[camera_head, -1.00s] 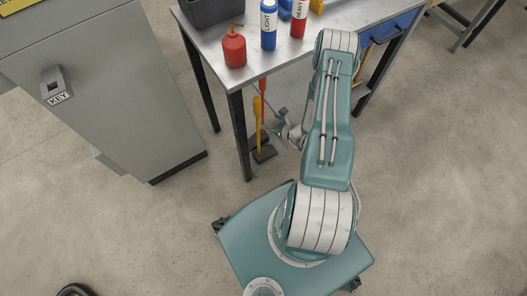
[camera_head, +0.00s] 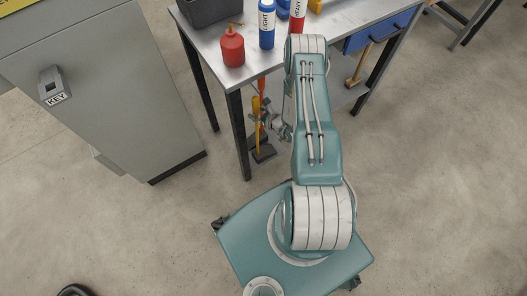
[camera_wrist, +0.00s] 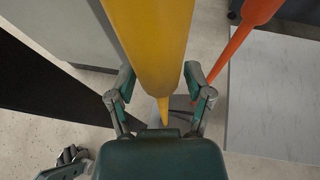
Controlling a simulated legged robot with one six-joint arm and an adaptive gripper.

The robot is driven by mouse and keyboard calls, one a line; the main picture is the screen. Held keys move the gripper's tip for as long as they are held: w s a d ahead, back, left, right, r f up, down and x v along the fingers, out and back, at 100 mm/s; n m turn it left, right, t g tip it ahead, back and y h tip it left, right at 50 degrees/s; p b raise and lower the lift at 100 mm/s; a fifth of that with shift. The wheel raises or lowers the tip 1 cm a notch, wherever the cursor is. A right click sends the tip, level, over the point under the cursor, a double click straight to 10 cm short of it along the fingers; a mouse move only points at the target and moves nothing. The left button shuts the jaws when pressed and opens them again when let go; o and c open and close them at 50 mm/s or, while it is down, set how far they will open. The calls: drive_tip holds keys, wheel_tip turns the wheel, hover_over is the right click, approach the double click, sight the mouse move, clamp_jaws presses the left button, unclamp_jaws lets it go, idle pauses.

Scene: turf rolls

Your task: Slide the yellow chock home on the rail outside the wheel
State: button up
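A yellow handle (camera_head: 257,125) stands upright beside the bench's front leg, above a dark base (camera_head: 264,153); I cannot tell whether it is the yellow chock. My gripper (camera_head: 272,122) is beside this handle, under the bench's front edge. In the wrist view my gripper (camera_wrist: 158,82) has its fingers spread, one on each side of the yellow handle (camera_wrist: 155,45), which looms large and tapers to a narrow tip. I cannot tell whether a finger touches it. An orange-red handle (camera_wrist: 240,45) is just to the right. I cannot make out a rail or a wheel for the chock.
The bench (camera_head: 335,25) carries a red bottle (camera_head: 232,48), a blue bottle (camera_head: 267,25) and a dark bin (camera_head: 205,12). Its black front leg (camera_head: 238,135) is close left of the gripper. A grey cabinet (camera_head: 110,95) stands left. The floor at right is clear.

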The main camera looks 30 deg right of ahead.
clamp_jaws()
drive_tip(key=shift+r, duration=0.1)
drive_tip(key=shift+r, duration=0.1)
